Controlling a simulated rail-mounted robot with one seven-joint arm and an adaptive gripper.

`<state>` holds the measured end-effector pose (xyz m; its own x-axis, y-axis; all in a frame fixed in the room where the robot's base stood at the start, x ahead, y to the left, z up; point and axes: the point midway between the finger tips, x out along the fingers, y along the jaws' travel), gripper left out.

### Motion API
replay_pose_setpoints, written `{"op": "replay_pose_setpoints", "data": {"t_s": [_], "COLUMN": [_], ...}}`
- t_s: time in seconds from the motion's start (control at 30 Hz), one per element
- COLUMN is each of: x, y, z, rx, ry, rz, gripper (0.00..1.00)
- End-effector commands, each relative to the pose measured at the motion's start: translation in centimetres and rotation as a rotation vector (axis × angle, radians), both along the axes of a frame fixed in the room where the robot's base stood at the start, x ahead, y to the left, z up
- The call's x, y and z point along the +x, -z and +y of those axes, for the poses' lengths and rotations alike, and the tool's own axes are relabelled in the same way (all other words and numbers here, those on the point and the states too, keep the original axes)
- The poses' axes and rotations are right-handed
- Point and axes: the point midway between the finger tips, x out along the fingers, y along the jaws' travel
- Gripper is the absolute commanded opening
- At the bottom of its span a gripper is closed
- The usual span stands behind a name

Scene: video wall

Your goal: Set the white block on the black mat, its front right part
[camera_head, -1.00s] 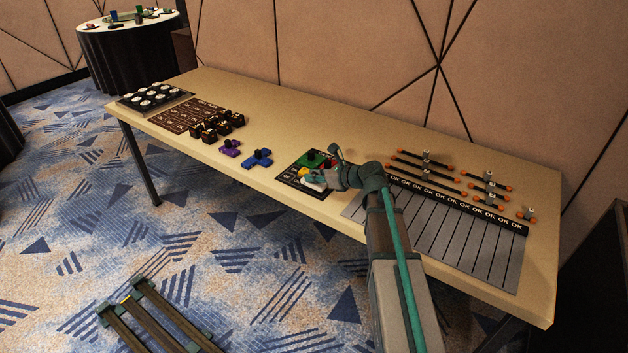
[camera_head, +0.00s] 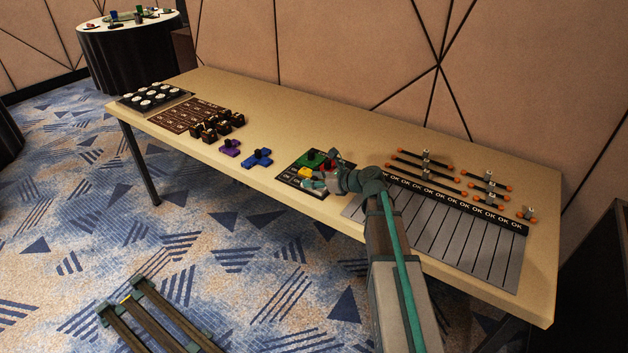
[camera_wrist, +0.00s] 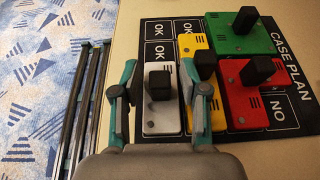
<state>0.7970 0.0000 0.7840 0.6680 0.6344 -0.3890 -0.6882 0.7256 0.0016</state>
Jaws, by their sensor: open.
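The white block (camera_wrist: 161,118) has a black knob and appears to lie flat on the black mat (camera_wrist: 155,33), in its front right part. The mat also shows in the head view (camera_head: 284,173). The yellow block (camera_wrist: 213,115) lies right beside the white one, with the right finger close over the gap. My gripper (camera_wrist: 160,92) is open, with one finger on each side of the white block. Whether a finger touches it I cannot tell. In the head view my gripper (camera_head: 318,183) is low over the mat and largely hides the white block.
A green block (camera_wrist: 235,40) and a red block (camera_wrist: 252,103) also lie on the mat. A blue piece (camera_head: 257,159) and a purple piece (camera_head: 229,148) lie to the left. A grey striped board (camera_head: 450,235) lies to the right, with orange-ended rods (camera_head: 425,166) behind.

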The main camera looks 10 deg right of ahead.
Motion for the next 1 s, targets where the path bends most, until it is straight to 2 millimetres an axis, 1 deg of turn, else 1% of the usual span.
{"op": "replay_pose_setpoints", "data": {"t_s": [0.07,0.23,0.5,0.7,0.83,1.0], "x": [0.0,-1.4,-4.9,-7.0,-7.7,-8.1], "y": [-0.3,-1.0,-3.1,-4.3,-4.7,-4.9], "z": [0.0,-1.2,-4.5,-6.6,-7.3,-7.6], "rx": [-0.001,-0.001,-0.001,-0.001,0.000,0.000], "ry": [0.000,0.002,0.003,0.002,0.001,0.000], "rz": [-0.001,-0.001,-0.001,-0.001,0.000,0.000], "gripper": [0.44,0.44,0.44,0.44,0.44,0.44]}}
